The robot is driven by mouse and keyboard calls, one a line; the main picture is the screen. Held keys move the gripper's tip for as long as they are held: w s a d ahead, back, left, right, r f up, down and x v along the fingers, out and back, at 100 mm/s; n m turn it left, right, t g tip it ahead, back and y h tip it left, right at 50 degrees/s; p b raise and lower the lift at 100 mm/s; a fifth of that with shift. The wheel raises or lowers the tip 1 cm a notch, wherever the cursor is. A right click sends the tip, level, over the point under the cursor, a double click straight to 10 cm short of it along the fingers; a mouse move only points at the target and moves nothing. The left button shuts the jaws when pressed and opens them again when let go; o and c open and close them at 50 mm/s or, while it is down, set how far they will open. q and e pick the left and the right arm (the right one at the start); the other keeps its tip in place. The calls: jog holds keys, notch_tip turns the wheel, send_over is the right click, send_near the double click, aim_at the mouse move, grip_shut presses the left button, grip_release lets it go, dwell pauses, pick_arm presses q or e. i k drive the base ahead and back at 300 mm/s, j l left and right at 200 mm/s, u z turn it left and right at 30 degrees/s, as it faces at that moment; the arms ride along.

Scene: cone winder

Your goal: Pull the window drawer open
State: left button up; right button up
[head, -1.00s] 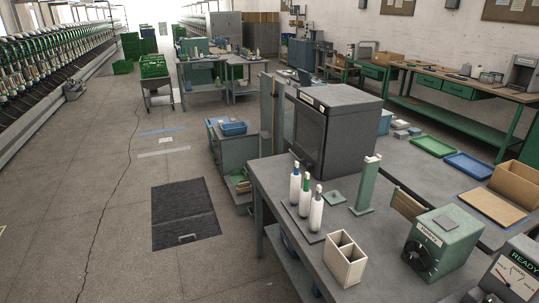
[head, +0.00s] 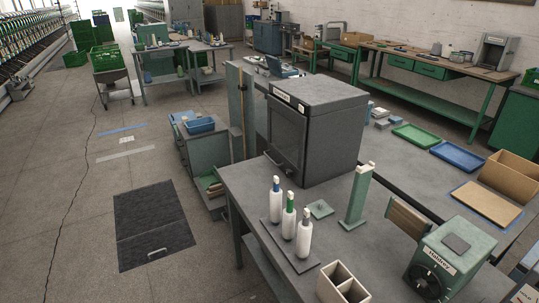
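No drawer is marked as the window drawer, and I cannot tell which one it is. Green drawers sit under the wooden top of the long workbench (head: 460,64) at the back right, against the wall. One drawer front (head: 398,61) is on the left and another (head: 432,71) is to its right. Both look shut, but they are small and far off. Neither of my grippers is in the head view.
A grey table (head: 235,178) in front carries a dark box-shaped cabinet (head: 345,130), white bottles (head: 304,235) and a green tester (head: 450,255). It stands between me and the workbench. Open floor (head: 60,230) lies to the left, with a dark floor hatch (head: 150,215).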

aim_at(281, 158)
jog(key=i+j, duration=0.4)
jog(key=i+j+z, duration=0.1)
jog(key=i+j, duration=0.35)
jog(key=i+j+z, duration=0.1)
jog(key=i+j, duration=0.3)
jog(key=j, duration=0.2)
jog(key=i+j, duration=0.4)
jog(key=j, duration=0.15)
